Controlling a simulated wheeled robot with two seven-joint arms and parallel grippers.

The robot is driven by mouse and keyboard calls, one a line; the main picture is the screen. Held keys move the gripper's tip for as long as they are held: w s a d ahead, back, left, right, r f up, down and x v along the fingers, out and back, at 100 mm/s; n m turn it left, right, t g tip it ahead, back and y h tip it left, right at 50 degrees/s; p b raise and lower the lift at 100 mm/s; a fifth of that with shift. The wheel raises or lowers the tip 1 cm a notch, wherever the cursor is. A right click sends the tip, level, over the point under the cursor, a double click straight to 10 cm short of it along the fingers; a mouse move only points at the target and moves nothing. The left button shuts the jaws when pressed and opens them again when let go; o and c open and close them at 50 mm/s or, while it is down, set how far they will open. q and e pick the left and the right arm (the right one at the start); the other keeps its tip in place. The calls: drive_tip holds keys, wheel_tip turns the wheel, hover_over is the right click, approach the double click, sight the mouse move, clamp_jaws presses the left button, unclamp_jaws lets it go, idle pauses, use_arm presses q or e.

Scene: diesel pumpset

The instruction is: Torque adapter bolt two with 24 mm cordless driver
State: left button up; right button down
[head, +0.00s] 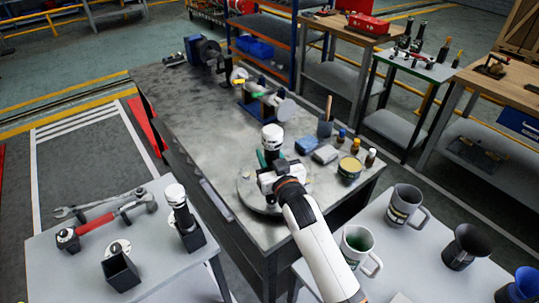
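The arm coming in from the bottom right is my right one. Its gripper (268,172) is over the near end of the grey workbench and appears shut on a white-topped driver (272,138) with a dark and teal body, held upright. The fingertips are hidden. Beneath is a round grey plate (249,196), partly covered by gripper and arm; no adapter bolt can be made out. A second white-topped driver (178,200) stands in a black holder on the left table. No size mark is readable. My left gripper is not in view.
The left table (60,265) also holds a red-handled hammer (108,217), wrenches (85,208) and an open black box (121,271). Cloths, small bottles and a yellowish tin (349,170) crowd the bench's right side. Mugs (405,205) stand on the right table. The bench's left middle is clear.

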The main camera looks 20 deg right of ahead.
drive_tip(key=shift+f+b, duration=0.3)
drive_tip(key=shift+f, duration=0.15)
idle(0.4)
drive_tip(key=shift+r+p, duration=0.15)
drive_tip(key=shift+p, duration=0.2)
idle(0.3)
drive_tip(key=shift+f+b, duration=0.3)
drive_tip(key=shift+f, duration=0.2)
idle(0.7)
drive_tip(key=shift+f, duration=0.35)
idle(1.5)
drive_tip(key=shift+r, duration=0.15)
idle(0.4)
drive_tip(key=shift+r+p, duration=2.7)
drive_tip(key=shift+r, duration=0.2)
